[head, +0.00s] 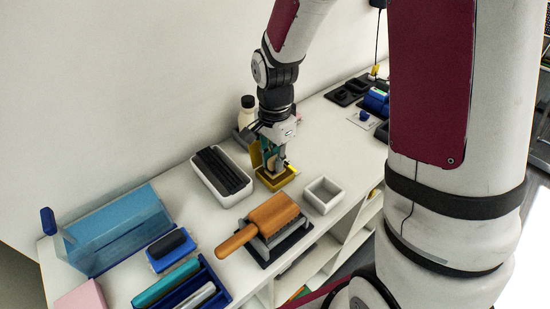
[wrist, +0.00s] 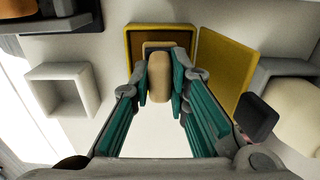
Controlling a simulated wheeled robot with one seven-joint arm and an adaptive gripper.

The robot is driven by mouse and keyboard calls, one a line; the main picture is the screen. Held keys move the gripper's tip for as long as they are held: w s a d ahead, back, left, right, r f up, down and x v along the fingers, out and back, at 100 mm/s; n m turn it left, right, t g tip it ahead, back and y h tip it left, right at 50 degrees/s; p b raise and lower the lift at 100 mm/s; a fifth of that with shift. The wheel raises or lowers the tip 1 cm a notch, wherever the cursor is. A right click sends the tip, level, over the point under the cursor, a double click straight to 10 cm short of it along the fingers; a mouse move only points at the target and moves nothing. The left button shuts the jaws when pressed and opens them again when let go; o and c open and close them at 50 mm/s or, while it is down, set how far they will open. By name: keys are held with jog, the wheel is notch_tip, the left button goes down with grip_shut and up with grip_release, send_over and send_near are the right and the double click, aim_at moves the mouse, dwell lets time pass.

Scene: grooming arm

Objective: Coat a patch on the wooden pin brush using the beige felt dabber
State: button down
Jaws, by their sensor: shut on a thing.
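My gripper (wrist: 160,80) is shut on the tan body of the beige felt dabber (wrist: 159,84), above or partly inside an open yellow box (wrist: 137,38). The dabber's far end points into the box; I cannot tell whether it touches the bottom. In the head view, my gripper (head: 275,163) points down at the yellow box (head: 277,184), which mostly hides the dabber. The wooden pin brush (head: 268,216) lies on a dark stand (head: 291,243) in front of the box, its handle toward the lower left. It is apart from my gripper.
The box's yellow lid (wrist: 228,62) stands open beside it. A small white square dish (head: 322,196) is to the right. A white tray (head: 232,199) with black items is to the left. A cream bottle (head: 246,117) stands behind. Blue containers (head: 118,232) fill the left end.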

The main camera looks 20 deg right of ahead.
aim_at(275, 157)
dwell(0.4)
jog(key=shift+r+p, duration=2.65)
jog(key=shift+r, duration=0.8)
